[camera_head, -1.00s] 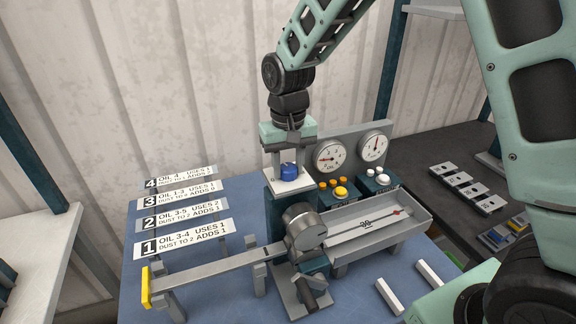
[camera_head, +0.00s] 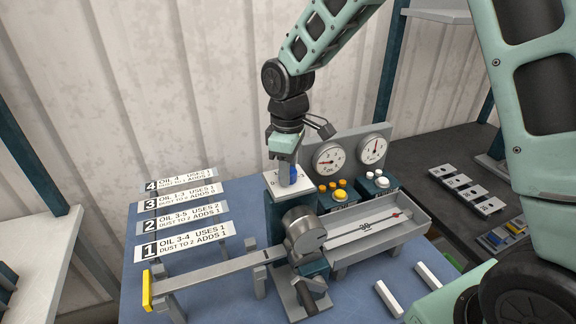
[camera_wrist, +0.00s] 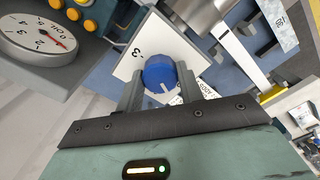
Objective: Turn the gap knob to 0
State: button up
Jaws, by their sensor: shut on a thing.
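The blue gap knob (camera_head: 293,174) sits on a white square dial plate (camera_head: 298,186) on top of the machine's column. In the wrist view the blue knob (camera_wrist: 160,73) lies between the two grey fingers, with a white pointer line on its face. A "3" shows on the plate (camera_wrist: 140,54) there; the other numerals are hidden or unclear. My gripper (camera_head: 287,176) points down over the plate and is shut on the knob, covering much of it in the head view.
Two dial gauges (camera_head: 328,158) stand behind the knob at right. Yellow, orange and white buttons (camera_head: 341,194) sit beside it. Numbered cards (camera_head: 186,240) stand on the left. A trough with a scale (camera_head: 400,216) lies at front right.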

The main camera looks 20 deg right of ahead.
jog(key=shift+r+n+p, duration=0.1)
jog(key=shift+n+p, duration=0.55)
jog(key=shift+n, duration=1.55)
jog(key=o, duration=1)
notch_tip(320, 180, up, 17)
jog(key=b, duration=0.3)
jog(key=shift+r+b, duration=0.15)
jog(key=shift+b, duration=0.2)
